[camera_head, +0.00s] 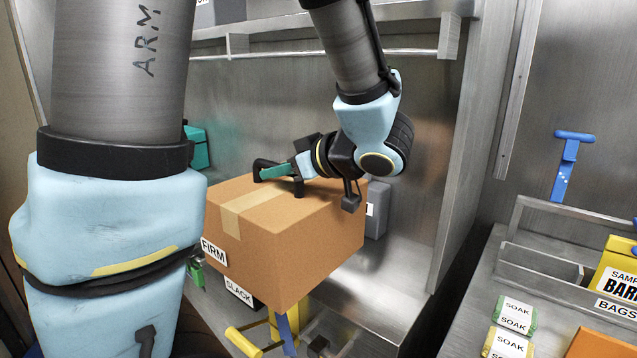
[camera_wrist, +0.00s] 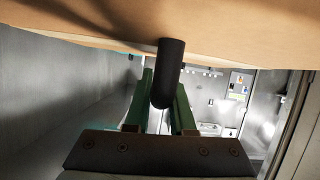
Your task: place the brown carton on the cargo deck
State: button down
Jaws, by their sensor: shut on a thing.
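The brown carton (camera_head: 290,245) hangs in the middle of the head view, with tape across its top. It appears raised above the items below it, though its underside is hidden there. My gripper (camera_head: 280,172) is at the carton's top, its green fingers shut on the carton's dark handle (camera_head: 298,187). In the wrist view the handle (camera_wrist: 168,75) sits between the green fingers (camera_wrist: 166,100), and a brown carton face (camera_wrist: 230,30) fills the top. I cannot tell which surface is the cargo deck.
A metal bay with a bare floor (camera_head: 395,265) lies behind the carton, with a grey box (camera_head: 377,210) inside. Yellow (camera_head: 243,342) and blue (camera_head: 286,335) parts and a "SLACK" label (camera_head: 238,292) are below. Soak packets (camera_head: 515,315) and a bin (camera_head: 545,262) occupy the right bench.

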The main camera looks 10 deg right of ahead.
jog(key=w+d+p, duration=0.2)
jog(key=w+d, duration=0.6)
jog(key=shift+d, duration=0.2)
notch_tip(320, 180, down, 7)
jog(key=shift+w+d+p, duration=0.15)
jog(key=shift+w+p, duration=0.05)
jog(key=shift+p, duration=0.25)
jog(key=c, duration=0.8)
grip_release()
jog(key=shift+o, duration=0.2)
jog(key=b+v, duration=0.1)
jog(key=v, duration=1.1)
jog(key=shift+s, duration=0.2)
